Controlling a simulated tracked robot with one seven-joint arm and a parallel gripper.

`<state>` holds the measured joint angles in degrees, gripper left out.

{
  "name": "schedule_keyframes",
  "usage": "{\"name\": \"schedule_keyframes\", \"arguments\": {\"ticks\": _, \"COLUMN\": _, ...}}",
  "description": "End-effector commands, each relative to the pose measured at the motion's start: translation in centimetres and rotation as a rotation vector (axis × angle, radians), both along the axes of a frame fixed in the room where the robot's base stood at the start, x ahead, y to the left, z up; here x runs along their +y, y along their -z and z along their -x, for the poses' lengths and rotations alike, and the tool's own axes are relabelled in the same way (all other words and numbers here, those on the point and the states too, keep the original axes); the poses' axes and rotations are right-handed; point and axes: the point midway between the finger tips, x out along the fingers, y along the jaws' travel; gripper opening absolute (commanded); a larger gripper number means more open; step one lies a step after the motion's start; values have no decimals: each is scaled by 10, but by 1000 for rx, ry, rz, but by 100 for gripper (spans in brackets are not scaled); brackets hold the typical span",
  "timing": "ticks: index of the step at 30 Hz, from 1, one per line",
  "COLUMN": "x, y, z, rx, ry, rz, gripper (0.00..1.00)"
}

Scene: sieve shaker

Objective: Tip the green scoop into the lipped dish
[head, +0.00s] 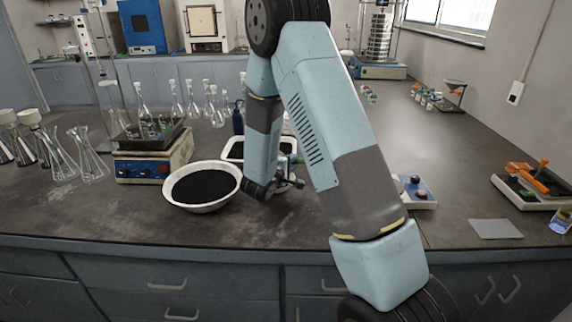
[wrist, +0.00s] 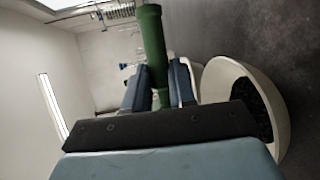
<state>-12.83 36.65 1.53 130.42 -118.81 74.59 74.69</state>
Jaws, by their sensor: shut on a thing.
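The green scoop (wrist: 153,45) shows in the wrist view as a green cylindrical part between my gripper's fingers (wrist: 158,78). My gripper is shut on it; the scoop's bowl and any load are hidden. In the head view my gripper (head: 287,184) is low over the bench, mostly behind my arm, and the scoop cannot be made out. A wide white dish (head: 177,204) with a flared rim and black grains stands just left of my gripper. It also shows at right in the wrist view (wrist: 214,82). I cannot tell whether it is the lipped dish.
A white-rimmed tray (head: 230,158) with dark contents lies behind my arm, partly hidden. A blue-and-white instrument (head: 152,165) and glass flasks (head: 88,160) stand at left. The front bench edge is clear.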

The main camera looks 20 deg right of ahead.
Motion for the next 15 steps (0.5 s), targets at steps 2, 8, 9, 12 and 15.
{"name": "schedule_keyframes", "arguments": {"ticks": 2, "x": -1, "y": -1, "z": -1, "rx": 11, "ry": 2, "rz": -6, "gripper": 0}}
{"name": "schedule_keyframes", "arguments": {"ticks": 8, "x": -3, "y": -8, "z": -5, "rx": 139, "ry": 5, "rz": -62, "gripper": 0}}
{"name": "schedule_keyframes", "arguments": {"ticks": 9, "x": -4, "y": -9, "z": -6, "rx": 171, "ry": 4, "rz": -75, "gripper": 0}}
{"name": "schedule_keyframes", "arguments": {"ticks": 12, "x": -4, "y": -12, "z": -9, "rx": 246, "ry": 4, "rz": -107, "gripper": 0}}
{"name": "schedule_keyframes", "arguments": {"ticks": 15, "x": -5, "y": -14, "z": -10, "rx": 310, "ry": 4, "rz": -131, "gripper": 0}}
